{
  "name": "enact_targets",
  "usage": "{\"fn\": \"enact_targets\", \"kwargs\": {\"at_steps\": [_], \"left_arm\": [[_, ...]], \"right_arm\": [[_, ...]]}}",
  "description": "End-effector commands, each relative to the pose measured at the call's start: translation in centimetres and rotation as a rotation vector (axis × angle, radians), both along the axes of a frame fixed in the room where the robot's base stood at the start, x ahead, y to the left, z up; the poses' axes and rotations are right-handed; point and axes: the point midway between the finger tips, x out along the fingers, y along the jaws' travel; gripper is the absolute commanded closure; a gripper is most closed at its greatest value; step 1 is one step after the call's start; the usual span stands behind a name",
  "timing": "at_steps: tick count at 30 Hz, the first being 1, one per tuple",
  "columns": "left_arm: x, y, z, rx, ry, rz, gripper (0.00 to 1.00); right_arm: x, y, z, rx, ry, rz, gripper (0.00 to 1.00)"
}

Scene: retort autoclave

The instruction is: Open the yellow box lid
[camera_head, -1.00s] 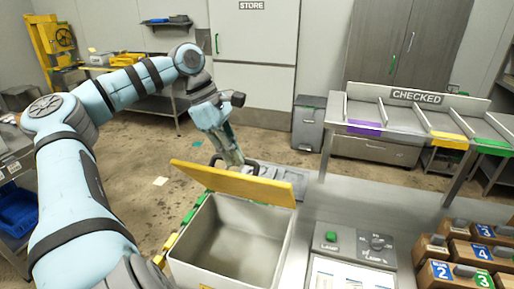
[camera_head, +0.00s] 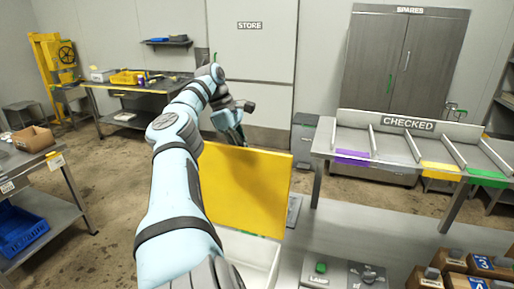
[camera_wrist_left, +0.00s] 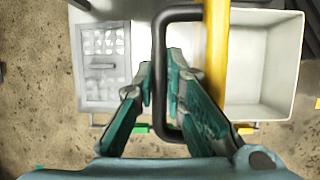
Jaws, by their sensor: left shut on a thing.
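The yellow lid (camera_head: 243,190) stands about upright on the pale grey box (camera_head: 255,252), its broad face toward the head camera. In the left wrist view the lid (camera_wrist_left: 216,60) shows edge-on, and the open box (camera_wrist_left: 265,75) is empty where visible. A dark loop handle (camera_wrist_left: 159,45) sticks out from the lid's outer face. My left gripper (camera_wrist_left: 161,78) is shut on this handle, one finger on each side of its bar. In the head view the lid hides the fingertips and handle, and my arm covers part of the box. My right gripper is not in view.
A control panel with a green button (camera_head: 321,267) lies right of the box. The CHECKED rack (camera_head: 408,123) is at the back right. A grey tray (camera_wrist_left: 101,62) lies beyond the lid.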

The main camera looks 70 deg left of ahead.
Motion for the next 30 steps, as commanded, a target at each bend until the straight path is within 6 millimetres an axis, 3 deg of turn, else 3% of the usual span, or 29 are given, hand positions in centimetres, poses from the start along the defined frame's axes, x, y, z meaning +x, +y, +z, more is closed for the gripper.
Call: {"fn": "enact_targets", "kwargs": {"at_steps": [16, 18, 21, 30], "left_arm": [[-0.58, 1.11, 0.18, 0.013, -0.014, 0.024, 1.00], [-0.59, 1.10, 0.20, 0.013, -0.014, 0.024, 0.81], [-0.59, 1.05, 0.14, 0.011, -0.012, 0.023, 0.69], [-0.53, 0.91, 0.01, 0.008, -0.009, 0.019, 0.69]], "right_arm": [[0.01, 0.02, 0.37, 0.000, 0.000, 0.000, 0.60], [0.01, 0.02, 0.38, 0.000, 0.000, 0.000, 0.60], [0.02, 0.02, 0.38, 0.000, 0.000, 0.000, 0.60], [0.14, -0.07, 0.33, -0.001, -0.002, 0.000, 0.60]]}}
